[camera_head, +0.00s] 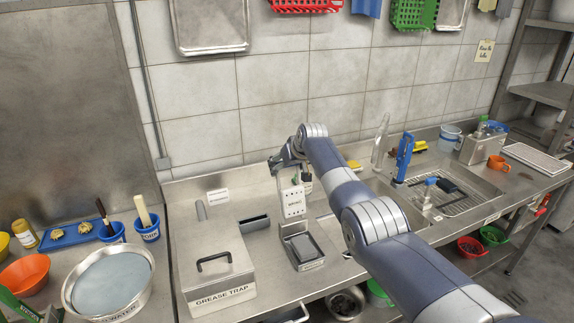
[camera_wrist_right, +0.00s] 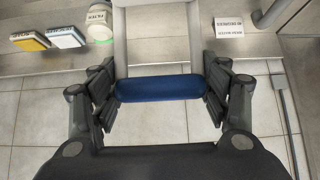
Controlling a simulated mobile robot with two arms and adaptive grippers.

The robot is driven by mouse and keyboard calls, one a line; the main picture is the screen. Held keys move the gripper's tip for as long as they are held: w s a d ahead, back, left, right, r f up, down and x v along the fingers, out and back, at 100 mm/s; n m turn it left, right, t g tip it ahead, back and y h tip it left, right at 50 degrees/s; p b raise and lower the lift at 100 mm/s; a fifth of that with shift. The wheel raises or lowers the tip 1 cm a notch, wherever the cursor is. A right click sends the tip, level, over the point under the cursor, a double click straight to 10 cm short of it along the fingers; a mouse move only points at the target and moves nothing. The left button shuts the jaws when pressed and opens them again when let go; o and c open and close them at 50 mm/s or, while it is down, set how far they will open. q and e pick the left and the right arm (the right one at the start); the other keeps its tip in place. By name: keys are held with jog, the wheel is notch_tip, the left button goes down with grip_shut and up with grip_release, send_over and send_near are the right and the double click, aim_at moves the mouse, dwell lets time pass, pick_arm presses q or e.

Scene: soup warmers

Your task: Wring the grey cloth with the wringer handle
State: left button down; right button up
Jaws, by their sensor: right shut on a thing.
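The wringer (camera_head: 293,202) is a small pale upright unit with a label, standing on the steel counter. My right gripper (camera_head: 287,160) is at its top. In the right wrist view my right gripper (camera_wrist_right: 162,100) is shut on the wringer handle, a blue grip bar (camera_wrist_right: 162,88) between two pale grey side arms. The bar lies across between the finger pads. A dark grey piece (camera_head: 303,246) sits in a small steel tray in front of the wringer; I cannot tell whether it is the grey cloth. My left gripper is not in view.
A grease trap box (camera_head: 214,276) with a handle stands left of the wringer. A steel water bowl (camera_head: 142,293) is at lower left. A sink with a rack (camera_head: 452,203) and a blue tap-like item (camera_head: 404,156) lie right, beyond my arm. The tiled wall closes the back.

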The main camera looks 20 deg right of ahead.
jog(key=shift+w+r, duration=0.25)
jog(key=shift+r, duration=0.35)
jog(key=o, duration=1.4)
jog(key=shift+c, duration=0.2)
jog(key=shift+o, duration=0.9)
jog(key=shift+f, duration=0.4)
jog(key=shift+s+r, duration=0.15)
jog(key=shift+v, duration=1)
jog(key=v, duration=0.9)
jog(key=shift+s+r, duration=0.25)
